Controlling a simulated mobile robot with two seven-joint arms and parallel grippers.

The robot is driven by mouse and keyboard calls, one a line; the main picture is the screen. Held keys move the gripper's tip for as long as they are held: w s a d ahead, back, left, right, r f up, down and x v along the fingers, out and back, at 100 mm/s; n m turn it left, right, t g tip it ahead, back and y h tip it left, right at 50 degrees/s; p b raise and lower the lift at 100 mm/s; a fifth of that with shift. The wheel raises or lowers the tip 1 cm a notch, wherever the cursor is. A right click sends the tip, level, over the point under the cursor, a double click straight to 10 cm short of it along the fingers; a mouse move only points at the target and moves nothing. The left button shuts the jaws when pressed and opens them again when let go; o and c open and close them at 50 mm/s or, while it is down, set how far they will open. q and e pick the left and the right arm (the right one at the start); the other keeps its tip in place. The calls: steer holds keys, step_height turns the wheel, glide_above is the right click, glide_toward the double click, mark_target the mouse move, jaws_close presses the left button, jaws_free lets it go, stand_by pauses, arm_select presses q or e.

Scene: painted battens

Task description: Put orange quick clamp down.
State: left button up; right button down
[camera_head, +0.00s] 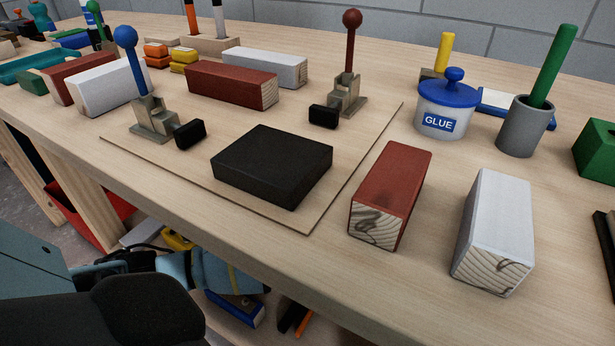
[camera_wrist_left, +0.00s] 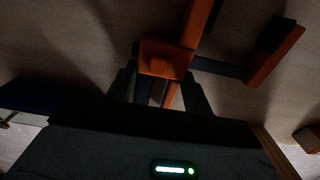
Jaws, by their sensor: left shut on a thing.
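The orange quick clamp (camera_wrist_left: 162,58) shows in the left wrist view, with an orange bar, a dark rod and an orange jaw with a dark pad reaching to the upper right. My left gripper (camera_wrist_left: 160,90) is shut on its orange body. A pale, shadowed surface lies behind the clamp; I cannot tell whether the clamp touches it. The head view does not show the clamp or my left fingertips. My right gripper is in neither view.
The workbench (camera_head: 190,205) holds a board with two toggle clamps and a black block (camera_head: 272,165). Red (camera_head: 392,195) and white (camera_head: 495,230) battens, a glue pot (camera_head: 447,105) and a grey cup (camera_head: 525,128) stand to the right. Bare wood lies along the front edge.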

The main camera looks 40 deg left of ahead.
arm_select(q)
steer(key=shift+f, duration=0.15)
steer(key=o, duration=1.2)
step_height(320, 180, up, 12)
steer(key=p, duration=0.4)
